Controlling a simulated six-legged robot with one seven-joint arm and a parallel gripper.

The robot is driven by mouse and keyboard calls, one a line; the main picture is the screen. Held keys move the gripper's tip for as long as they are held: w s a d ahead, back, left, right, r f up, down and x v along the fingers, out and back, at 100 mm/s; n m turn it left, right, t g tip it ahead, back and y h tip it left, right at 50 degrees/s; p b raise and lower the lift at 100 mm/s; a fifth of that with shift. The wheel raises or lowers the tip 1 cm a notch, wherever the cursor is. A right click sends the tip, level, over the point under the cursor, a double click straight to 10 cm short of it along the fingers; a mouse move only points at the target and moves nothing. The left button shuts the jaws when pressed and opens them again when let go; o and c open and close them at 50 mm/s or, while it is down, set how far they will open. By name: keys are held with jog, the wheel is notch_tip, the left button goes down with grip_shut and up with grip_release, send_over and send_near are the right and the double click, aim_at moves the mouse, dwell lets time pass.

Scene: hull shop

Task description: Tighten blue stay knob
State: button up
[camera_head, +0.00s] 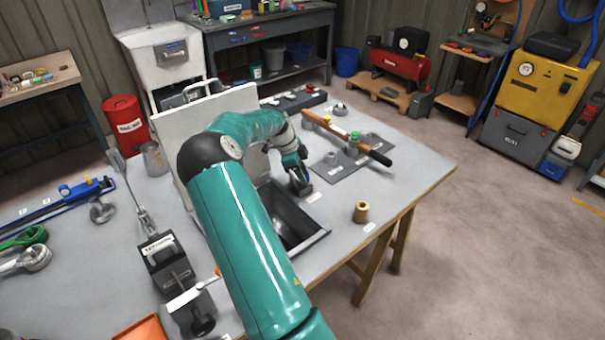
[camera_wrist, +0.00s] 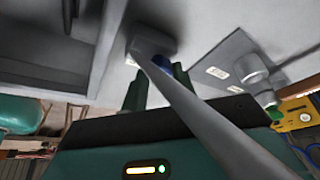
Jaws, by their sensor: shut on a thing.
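The blue stay knob (camera_wrist: 164,64) shows in the wrist view, partly hidden by a long grey stay bar (camera_wrist: 205,118) that crosses in front of it. My gripper (camera_wrist: 157,82) has its dark green fingers on either side of the knob and is shut on it. The bar's far end meets a grey block (camera_wrist: 153,44). In the head view my gripper (camera_head: 299,172) is low beside the right edge of the open dark hatch (camera_head: 318,237). The white raised lid (camera_head: 218,106) stands behind my arm. I cannot make out the knob in the head view.
A brass bushing (camera_head: 361,212) stands on the bench (camera_head: 420,165) right of the hatch. A grey plate (camera_head: 330,172) with fittings and a wooden-handled tool (camera_head: 345,136) lies beyond my gripper. A black clamp device (camera_head: 166,262) stands to the left.

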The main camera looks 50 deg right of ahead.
jog(key=shift+f, duration=0.1)
jog(key=o, duration=1)
jog(key=shift+c, duration=0.2)
jog(key=shift+r, duration=0.25)
notch_tip(320, 180, up, 2)
jog(key=shift+r, duration=0.2)
jog(key=s+a+r, duration=0.9)
jog(key=a+r, duration=0.1)
jog(key=shift+s+a, duration=0.2)
jog(key=shift+a, duration=0.05)
